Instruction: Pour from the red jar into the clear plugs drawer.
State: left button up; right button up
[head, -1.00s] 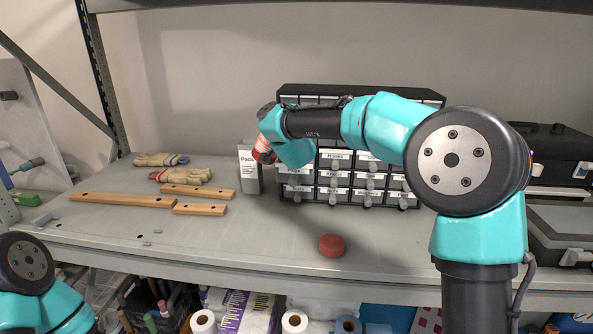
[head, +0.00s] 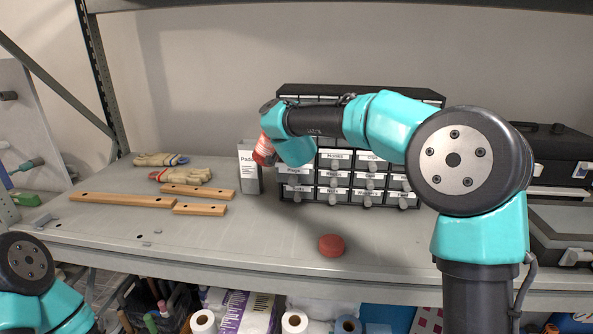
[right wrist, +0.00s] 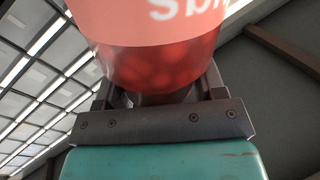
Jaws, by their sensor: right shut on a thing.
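My right gripper (right wrist: 160,95) is shut on the jar. The jar (right wrist: 165,62) fills the top of the right wrist view, with a pale label and rounded contents showing through its red wall.
A red lid (head: 331,245) lies on the bench front. A grey pads box (head: 250,167) stands left of the cabinet. Wooden strips (head: 123,200) and gloves (head: 180,175) lie at the left. A black case (head: 552,150) stands at the right. The front middle bench is mostly clear.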

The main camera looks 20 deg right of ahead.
jog(key=shift+r, duration=3.45)
jog(key=shift+n+g, duration=0.6)
jog(key=shift+n, duration=2)
jog(key=shift+s, duration=0.1)
jog(key=shift+s+a+r, duration=0.4)
jog(key=shift+s+r, duration=0.1)
jog(key=shift+s, duration=1.1)
jog(key=shift+s+a+r, duration=0.35)
jog(key=shift+s+r, duration=0.15)
jog(key=shift+s, duration=1.1)
jog(key=shift+s+a+r, duration=0.4)
jog(key=shift+s+r, duration=0.1)
jog(key=shift+s, duration=1.2)
jog(key=shift+s+a+r, duration=0.35)
jog(key=shift+s+r, duration=0.15)
jog(key=shift+s, duration=1.1)
jog(key=shift+s+a+r, duration=0.4)
jog(key=shift+s+r, duration=0.1)
jog(key=shift+s, duration=1.05)
jog(key=shift+s+a+r, duration=0.35)
jog(key=shift+s+r, duration=0.15)
jog(key=shift+s, duration=1.25)
